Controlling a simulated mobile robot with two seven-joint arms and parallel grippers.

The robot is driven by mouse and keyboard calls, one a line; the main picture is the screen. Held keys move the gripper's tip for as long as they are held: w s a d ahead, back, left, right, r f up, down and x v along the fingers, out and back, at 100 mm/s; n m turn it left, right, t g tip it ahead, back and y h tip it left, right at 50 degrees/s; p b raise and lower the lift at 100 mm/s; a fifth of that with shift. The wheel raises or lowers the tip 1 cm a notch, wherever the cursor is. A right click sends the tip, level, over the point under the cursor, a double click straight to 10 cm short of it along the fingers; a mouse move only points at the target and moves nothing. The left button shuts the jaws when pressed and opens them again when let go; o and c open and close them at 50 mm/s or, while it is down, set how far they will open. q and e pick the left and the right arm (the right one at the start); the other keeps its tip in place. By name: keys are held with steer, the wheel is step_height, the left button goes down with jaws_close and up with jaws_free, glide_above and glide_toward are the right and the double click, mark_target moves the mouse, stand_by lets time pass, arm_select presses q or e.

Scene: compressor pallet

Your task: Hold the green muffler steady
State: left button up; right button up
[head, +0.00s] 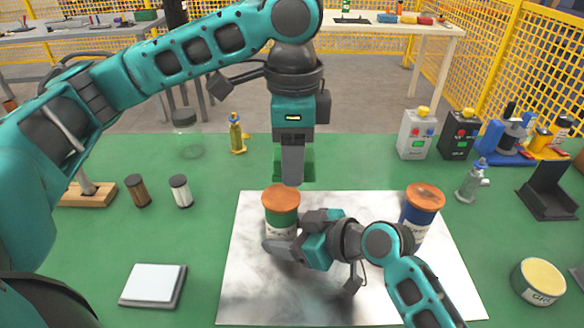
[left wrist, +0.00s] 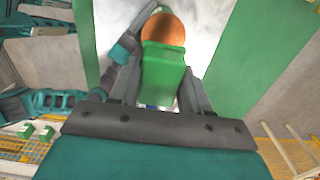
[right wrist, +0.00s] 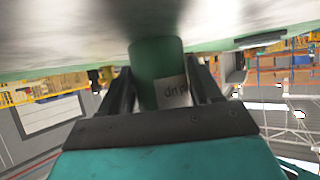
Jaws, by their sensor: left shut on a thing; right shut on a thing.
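The green muffler (head: 281,216) looks like an upright green cylinder with an orange-brown top and a white label. It stands on the left part of a metal plate (head: 256,299). My right gripper (head: 281,243) is shut on its lower side; the right wrist view shows the green body (right wrist: 156,62) between the fingers. My left gripper (head: 292,178) points down just above or behind the top, shut on a green block (head: 308,164). The left wrist view shows that block (left wrist: 163,75) below the orange top (left wrist: 163,28). I cannot tell whether block and top touch.
A blue cylinder (head: 421,214) with an orange top stands at the plate's right, close to my right arm. Two filters (head: 181,191), a white pad (head: 153,285), a yellow bottle (head: 237,135), switch boxes (head: 416,134) and a grease tin (head: 539,281) surround the plate.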

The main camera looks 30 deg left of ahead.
arm_select(q)
steer(key=shift+r, duration=1.55)
arm_select(e)
steer(key=o, duration=0.9)
steer(key=v, duration=1.1)
steer(key=shift+d, duration=0.2)
steer(key=shift+d+r, duration=0.25)
arm_select(q)
steer(key=shift+s, duration=0.1)
arm_select(e)
steer(key=shift+s, duration=0.15)
